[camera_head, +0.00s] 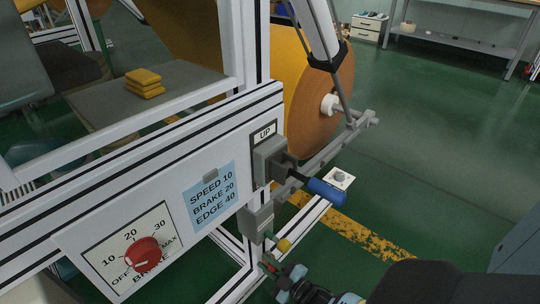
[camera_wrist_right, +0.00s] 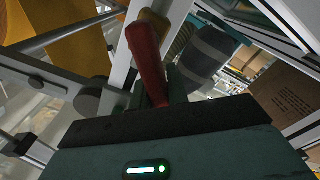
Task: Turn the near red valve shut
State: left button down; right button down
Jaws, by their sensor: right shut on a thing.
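The red valve handle shows as a small red piece (camera_head: 269,264) low in the head view, under the grey box on the machine frame. In the right wrist view the red handle (camera_wrist_right: 146,52) is a long lever that rises from between my fingers. My right gripper (camera_head: 276,270) comes in from the bottom of the head view and is shut on the handle. Its fingers hide the handle's lower end in the wrist view (camera_wrist_right: 158,98). The valve body cannot be made out clearly. My left gripper is not in view.
A yellow knob (camera_head: 284,245) sits close above my right gripper. A blue-handled lever (camera_head: 326,192) juts out from the UP box (camera_head: 269,160). A red brake dial knob (camera_head: 143,254) is on the panel at the left. Green floor is open to the right.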

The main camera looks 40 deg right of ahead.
jog(key=f+n, duration=0.1)
jog(key=n, duration=0.2)
jog(key=a+f+n+b, duration=0.1)
jog(key=n, duration=0.2)
jog(key=f+n+b, duration=0.1)
jog(key=n, duration=0.3)
jog(key=shift+s+a+f, duration=0.1)
jog(key=shift+a+f, duration=0.15)
jog(key=shift+f, duration=0.05)
dwell(0.4)
jog(key=c, duration=1.4)
grip_release()
jog(key=shift+o, duration=0.2)
jog(key=s+p, duration=0.2)
jog(key=s, duration=0.5)
jog(key=shift+s+d, duration=0.3)
jog(key=shift+s, duration=0.1)
